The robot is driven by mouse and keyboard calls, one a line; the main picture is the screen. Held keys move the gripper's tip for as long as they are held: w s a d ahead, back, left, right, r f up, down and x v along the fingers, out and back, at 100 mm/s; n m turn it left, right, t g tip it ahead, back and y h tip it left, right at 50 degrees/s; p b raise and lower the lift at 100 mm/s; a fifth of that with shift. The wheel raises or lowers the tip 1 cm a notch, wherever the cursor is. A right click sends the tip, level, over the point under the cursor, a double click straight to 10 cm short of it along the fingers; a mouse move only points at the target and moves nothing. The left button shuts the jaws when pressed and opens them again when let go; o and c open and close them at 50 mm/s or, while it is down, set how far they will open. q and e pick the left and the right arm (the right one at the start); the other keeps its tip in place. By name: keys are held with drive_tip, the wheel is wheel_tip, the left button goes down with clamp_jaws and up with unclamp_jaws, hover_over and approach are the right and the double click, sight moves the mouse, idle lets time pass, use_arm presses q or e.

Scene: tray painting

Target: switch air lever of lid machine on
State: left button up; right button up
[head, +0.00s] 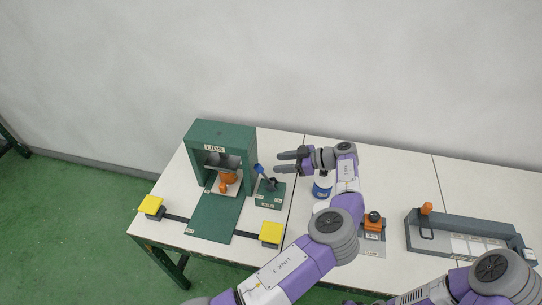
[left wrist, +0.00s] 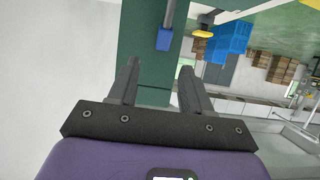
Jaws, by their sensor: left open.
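The lid machine (head: 193,150), a green frame labelled LIDS, stands on the left part of the table. The air lever (head: 259,170) has a blue handle on a green base plate (head: 268,201) just right of the machine. It tilts up and to the left. My left gripper (head: 279,162) is open and empty, with fingers pointing left toward the lever, a little to its right. In the left wrist view the blue handle (left wrist: 165,39) shows ahead of the open fingers (left wrist: 160,69), apart from them, before the green frame (left wrist: 127,45). My right gripper is out of view.
Yellow pads (head: 271,233) flank the machine's front, the other one (head: 151,206) at the left. A blue-labelled container (head: 322,187) stands below my left wrist. A small station with an orange part (head: 374,227) and a long grey fixture (head: 470,228) lie right. The wall is close behind.

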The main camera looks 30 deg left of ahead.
sight(260, 166)
use_arm(q)
drive_tip(key=x, duration=0.5)
drive_tip(key=shift+s+a+f, duration=0.1)
drive_tip(key=shift+s+a, duration=0.05)
drive_tip(key=shift+s, duration=0.25)
drive_tip(key=shift+a+f, duration=0.25)
drive_tip(key=shift+a, duration=0.4)
clamp_jaws()
